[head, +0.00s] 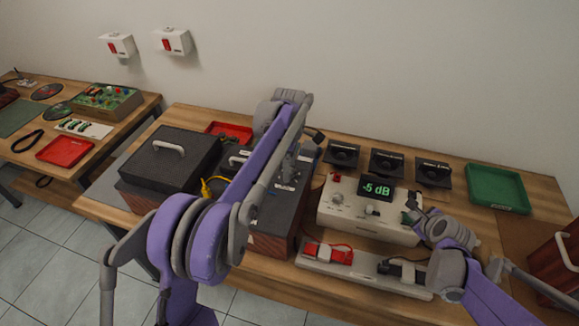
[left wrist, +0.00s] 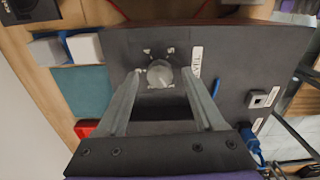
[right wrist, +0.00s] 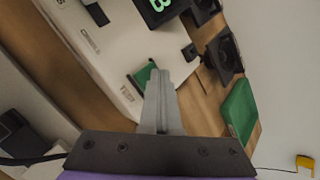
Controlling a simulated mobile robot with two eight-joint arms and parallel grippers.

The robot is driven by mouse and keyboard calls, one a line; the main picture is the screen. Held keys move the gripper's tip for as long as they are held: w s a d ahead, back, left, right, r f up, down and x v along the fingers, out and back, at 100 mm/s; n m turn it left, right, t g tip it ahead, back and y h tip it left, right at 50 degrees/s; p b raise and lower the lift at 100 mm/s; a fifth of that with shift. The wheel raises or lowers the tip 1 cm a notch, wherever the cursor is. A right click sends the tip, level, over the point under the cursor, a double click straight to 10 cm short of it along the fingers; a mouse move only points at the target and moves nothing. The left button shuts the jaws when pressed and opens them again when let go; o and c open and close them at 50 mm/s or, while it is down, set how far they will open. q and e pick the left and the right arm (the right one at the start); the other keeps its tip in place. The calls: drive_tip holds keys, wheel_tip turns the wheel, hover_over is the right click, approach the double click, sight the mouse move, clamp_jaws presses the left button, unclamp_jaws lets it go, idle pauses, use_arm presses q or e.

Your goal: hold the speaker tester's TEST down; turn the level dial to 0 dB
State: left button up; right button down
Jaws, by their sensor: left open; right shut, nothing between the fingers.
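The cream speaker tester (head: 365,222) stands on the bench and its dark display (head: 377,190) reads -5 dB. Its green TEST key (right wrist: 145,75) shows in the right wrist view by the TEST label. My right gripper (head: 410,214) is shut and empty, with its fingertips at the key, partly covering it; how far the key is pressed is unclear. The grey level dial (left wrist: 160,74) is on a dark panel beside a label. My left gripper (left wrist: 161,80) is open, with one finger on each side of the dial; contact is unclear. My left arm hides the dial in the head view.
A dark box with a handle (head: 170,150) stands left of the dark unit. Several small black speakers (head: 387,163) line the back, near a green tray (head: 497,187). A pale strip with red and black clips (head: 365,268) lies in front of the tester.

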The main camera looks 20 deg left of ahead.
use_arm(q)
drive_tip(key=shift+f, duration=0.15)
drive_tip(key=shift+c, duration=0.2)
clamp_jaws()
